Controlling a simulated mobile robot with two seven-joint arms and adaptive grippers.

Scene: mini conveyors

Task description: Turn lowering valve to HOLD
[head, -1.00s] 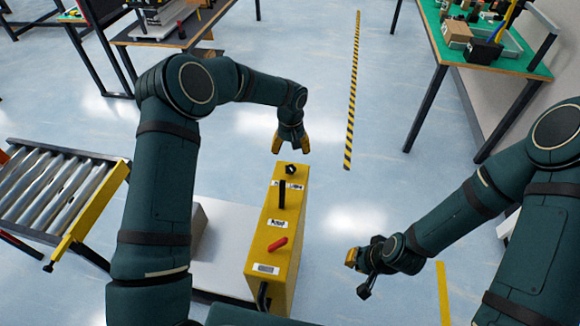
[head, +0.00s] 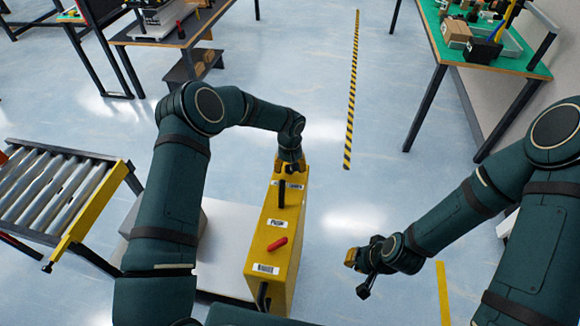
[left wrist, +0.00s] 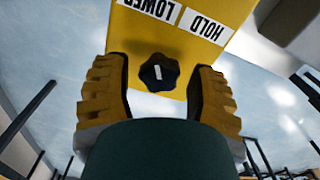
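The lowering valve is a black lobed knob (left wrist: 159,73) with a white mark, on the far end of the yellow control box (head: 272,235). In the left wrist view, labels reading LOWER (left wrist: 158,7) and HOLD (left wrist: 206,24) lie beside it, upside down.
The box top also carries a black lever (head: 282,193), a PUMP label (head: 277,223) and a red handle (head: 278,244). A roller conveyor (head: 55,195) stands at left. A green-topped table (head: 490,55) stands at upper right. Floor right of the box is clear.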

